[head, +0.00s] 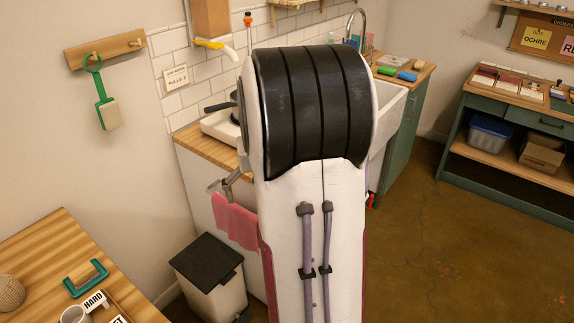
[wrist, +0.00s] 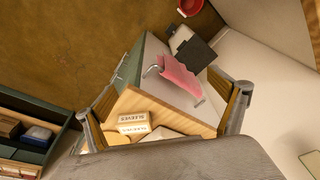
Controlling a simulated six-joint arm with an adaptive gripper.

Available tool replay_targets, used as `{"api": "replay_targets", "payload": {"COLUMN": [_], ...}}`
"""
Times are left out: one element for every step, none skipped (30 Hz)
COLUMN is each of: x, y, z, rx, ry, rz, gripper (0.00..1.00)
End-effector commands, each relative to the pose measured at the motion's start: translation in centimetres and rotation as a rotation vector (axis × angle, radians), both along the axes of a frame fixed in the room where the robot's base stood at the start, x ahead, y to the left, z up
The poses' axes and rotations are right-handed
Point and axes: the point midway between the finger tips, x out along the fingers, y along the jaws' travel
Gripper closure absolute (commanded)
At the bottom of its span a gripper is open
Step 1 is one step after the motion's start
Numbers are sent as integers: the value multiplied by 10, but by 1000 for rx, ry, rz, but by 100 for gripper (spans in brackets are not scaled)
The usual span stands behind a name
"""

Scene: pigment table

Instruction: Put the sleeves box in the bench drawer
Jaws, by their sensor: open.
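The sleeves box (wrist: 133,122) is a small pale carton marked SLEEVES. In the wrist view it sits near the left part of a wooden top, close to the lower edge of the picture. My gripper (wrist: 163,112) is open, with its fingers spread left and right; the box shows between them, nearer the left finger. I see no contact with it. In the head view my arm hides the gripper, and I do not see the box there. The bench (head: 515,126) stands at the right with a dark green drawer front (head: 545,122) that looks shut.
A blue tub (head: 490,132) and a brown carton (head: 541,152) stand on the bench's lower shelf. A lidded bin (head: 208,277) and pink towel (head: 236,221) are left of my arm. A wooden table (head: 40,245) fills the lower left. Floor before the bench is clear.

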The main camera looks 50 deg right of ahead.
Motion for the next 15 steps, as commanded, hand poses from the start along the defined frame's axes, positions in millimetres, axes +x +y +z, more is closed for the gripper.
{"api": "replay_targets", "payload": {"x": [2, 3, 5, 6, 7, 8, 9, 10, 11, 12, 14, 15, 16, 17, 19], "y": [-14, -21, -32, -39, -47, -57, -65, -72, -83, -91, -99, -109, -118, -125, -136], "z": [-6, -9, -12, -15, -18, -22, -24, -27, -31, -34, -37, -40, -43, -45, -48], "rx": [2, 2, 1, 1, 0, -1, -2, -3, -5, -7, -9, -13, -16, -20, -25], "ry": [0, 0, -1, -2, -4, -6, -7, -9, -11, -14, -16, -21, -24, -28, -34], "rz": [-17, -25, -36, -44, -51, -62, -69, -76, -85, -92, -98, -108, -113, -118, -125], "gripper": [4, 4, 4, 4, 4, 4, 4, 4, 4, 4, 4, 4, 4, 4, 4]}}
